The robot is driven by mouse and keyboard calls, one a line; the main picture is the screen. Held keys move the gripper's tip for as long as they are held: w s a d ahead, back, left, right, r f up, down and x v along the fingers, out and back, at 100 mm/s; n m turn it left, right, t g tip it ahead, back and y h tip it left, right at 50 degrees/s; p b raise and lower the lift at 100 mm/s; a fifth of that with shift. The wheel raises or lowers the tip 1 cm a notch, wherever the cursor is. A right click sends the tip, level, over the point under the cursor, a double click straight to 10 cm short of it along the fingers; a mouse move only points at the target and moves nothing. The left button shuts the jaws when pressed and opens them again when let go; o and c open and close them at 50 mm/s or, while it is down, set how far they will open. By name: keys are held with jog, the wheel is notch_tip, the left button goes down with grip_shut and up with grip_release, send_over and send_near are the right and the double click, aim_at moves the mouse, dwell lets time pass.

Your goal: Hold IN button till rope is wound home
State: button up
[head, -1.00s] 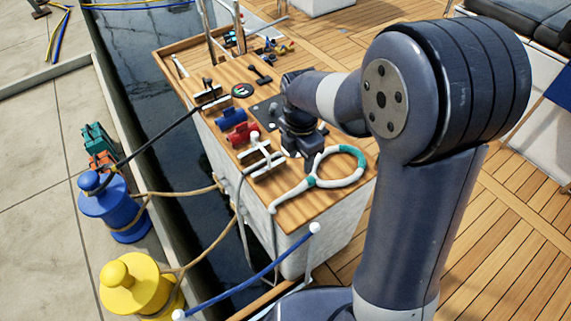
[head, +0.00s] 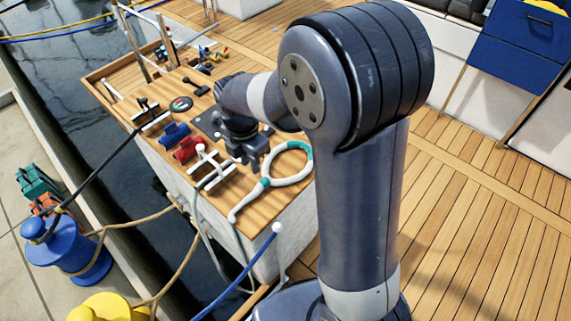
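My gripper (head: 250,158) points down at the wooden console top, beside the white cleat and the teal-banded loop. Its fingers are small and dark here, and I cannot tell whether they are open or shut, or touching the top. A dark plate (head: 206,124) lies partly behind my arm. I cannot make out an IN button; it may be hidden by my arm or gripper. A black rope (head: 98,165) runs from the console toward the dock. A white rope loop with teal bands (head: 290,178) lies on the console's right end. I cannot tell which rope is being wound.
A white cleat (head: 214,168), red fitting (head: 188,148) and blue fitting (head: 174,134) stand on the console (head: 236,212). A blue bollard (head: 65,250) and yellow bollard (head: 105,308) stand on the dock at left. Open teak deck (head: 470,215) lies at right.

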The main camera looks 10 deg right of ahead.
grip_shut()
dwell(1.3)
